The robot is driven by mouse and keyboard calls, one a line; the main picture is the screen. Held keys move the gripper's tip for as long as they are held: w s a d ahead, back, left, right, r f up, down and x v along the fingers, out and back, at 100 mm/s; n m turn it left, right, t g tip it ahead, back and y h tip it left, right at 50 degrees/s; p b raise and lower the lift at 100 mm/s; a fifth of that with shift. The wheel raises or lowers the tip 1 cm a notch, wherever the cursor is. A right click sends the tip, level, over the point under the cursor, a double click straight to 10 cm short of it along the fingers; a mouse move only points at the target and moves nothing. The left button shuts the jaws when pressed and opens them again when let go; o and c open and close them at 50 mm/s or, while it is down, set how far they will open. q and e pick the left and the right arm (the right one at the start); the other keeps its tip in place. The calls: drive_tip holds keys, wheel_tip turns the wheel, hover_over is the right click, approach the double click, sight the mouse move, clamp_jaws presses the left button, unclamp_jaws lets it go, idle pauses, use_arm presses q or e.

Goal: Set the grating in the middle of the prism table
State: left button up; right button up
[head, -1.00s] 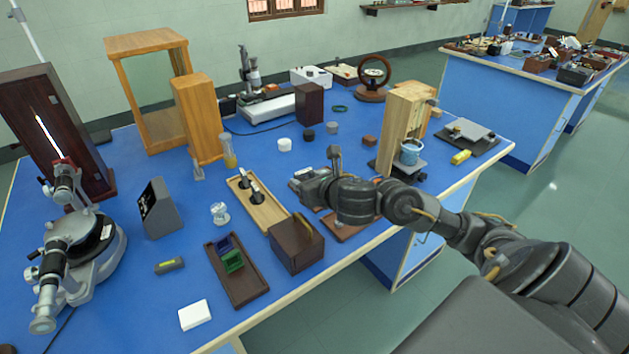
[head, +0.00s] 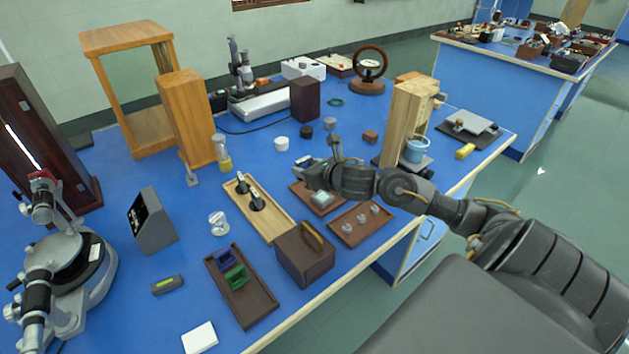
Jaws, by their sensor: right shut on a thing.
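My right gripper (head: 304,163) is over the middle of the bench, near the small tray with a glass-topped piece. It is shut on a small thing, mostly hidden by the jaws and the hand. I cannot make out whether this is the grating. The spectrometer (head: 38,302) stands at the far left, with its dark round prism table (head: 70,266) at its centre, well away from the gripper. I see no grating on the prism table, though the telescope partly covers it. A brown tray (head: 252,308) holds upright blue (head: 225,257) and green (head: 236,276) frames. My left gripper is out of view.
A dark wooden box (head: 303,262), a pale tray with dark-topped pieces (head: 270,229) and a grey wedge-shaped block (head: 155,226) stand between gripper and spectrometer. A lamp housing (head: 38,140) rises behind the spectrometer. The blue bench top near the white block (head: 200,338) is mostly clear.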

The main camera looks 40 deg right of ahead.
drive_tip(key=d+f, duration=0.1)
drive_tip(key=f, duration=0.1)
drive_tip(key=w+d+f, duration=0.1)
drive_tip(key=d, duration=0.1)
drive_tip(key=w+d+f, duration=0.1)
drive_tip(key=f, duration=0.1)
drive_tip(key=shift+w+d+f, duration=0.15)
drive_tip(key=shift+w+f, duration=0.1)
drive_tip(key=shift+f, duration=0.05)
wheel_tip(320, 180, down, 3)
drive_tip(key=shift+d+p, duration=0.15)
drive_tip(key=shift+p, duration=0.35)
drive_tip(key=shift+f, duration=0.25)
drive_tip(key=shift+f, duration=0.2)
drive_tip(key=o, duration=1)
drive_tip(key=shift+r, duration=0.1)
